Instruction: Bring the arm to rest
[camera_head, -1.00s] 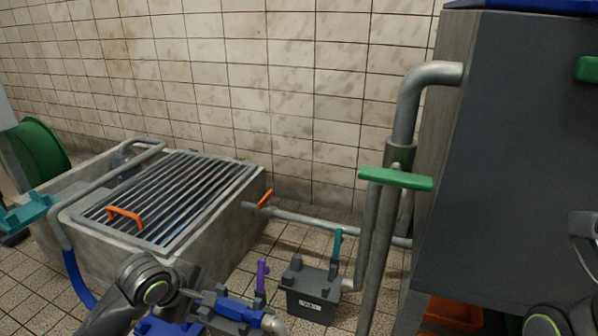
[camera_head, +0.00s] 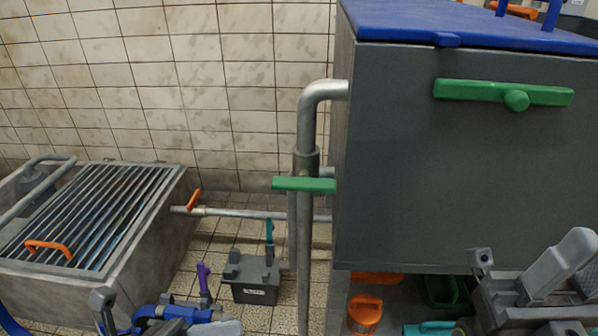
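My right gripper (camera_head: 570,263) is at the lower right, in front of the grey tank. One light grey finger points up and right; a second is partly cut off by the picture's edge, so the gap between them is unclear. I see nothing held there. My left gripper (camera_head: 213,327) is low at the bottom left, mostly cut off by the lower edge. A light grey finger part shows beside blue pipe parts (camera_head: 172,311). I cannot tell whether it touches them or how wide it is.
A concrete basin (camera_head: 150,240) with a metal grate stands at the left. The grey tank (camera_head: 440,180) has a blue lid (camera_head: 470,25) and green handle (camera_head: 505,93). A pipe with a green lever (camera_head: 304,184) stands beside it. A dark box (camera_head: 252,280) and orange item (camera_head: 365,312) are low down.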

